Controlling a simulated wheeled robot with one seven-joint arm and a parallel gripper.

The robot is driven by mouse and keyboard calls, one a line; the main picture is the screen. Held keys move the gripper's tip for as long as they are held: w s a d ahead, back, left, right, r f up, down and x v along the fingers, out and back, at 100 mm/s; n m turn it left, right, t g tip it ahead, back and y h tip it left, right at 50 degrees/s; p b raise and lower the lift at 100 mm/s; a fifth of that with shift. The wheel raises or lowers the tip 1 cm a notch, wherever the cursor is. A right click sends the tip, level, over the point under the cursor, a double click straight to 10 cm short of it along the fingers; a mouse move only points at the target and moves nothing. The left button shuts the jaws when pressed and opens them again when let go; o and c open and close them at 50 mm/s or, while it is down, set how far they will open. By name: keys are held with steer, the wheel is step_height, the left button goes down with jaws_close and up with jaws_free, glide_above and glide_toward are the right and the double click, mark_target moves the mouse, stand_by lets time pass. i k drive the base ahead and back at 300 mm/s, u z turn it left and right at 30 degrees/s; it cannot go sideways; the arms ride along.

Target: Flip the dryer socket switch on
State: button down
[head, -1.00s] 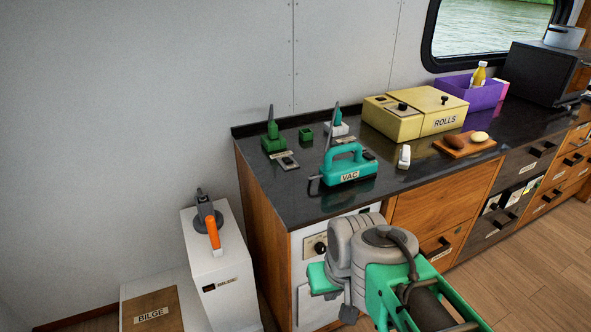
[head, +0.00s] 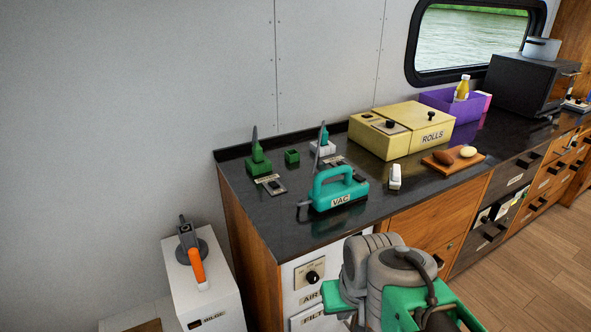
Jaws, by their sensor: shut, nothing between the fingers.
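Two small socket plates lie on the dark counter (head: 400,200). The left plate (head: 270,185) is in front of a green device with an upright dark rod (head: 259,162). The other plate (head: 350,172) is partly hidden behind the teal VAC handle. A white and green device with a rod (head: 323,146) stands behind that plate. The plates' labels are too small to read, so I cannot tell which is the dryer's or how its switch is set. My arm shows at the lower right, in front of the counter; my gripper's fingers are not visible.
The teal VAC unit (head: 339,190) stands near the counter's front left edge. A small green block (head: 292,157), a white object (head: 394,177), a yellow ROLLS box (head: 428,135) and a wooden board (head: 438,166) are also there. A white BILGE cabinet (head: 205,290) stands left of the counter.

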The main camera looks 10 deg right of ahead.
mark_target(275, 186)
steer(key=u, duration=0.1)
steer(key=i, duration=1)
steer(key=u, duration=0.6)
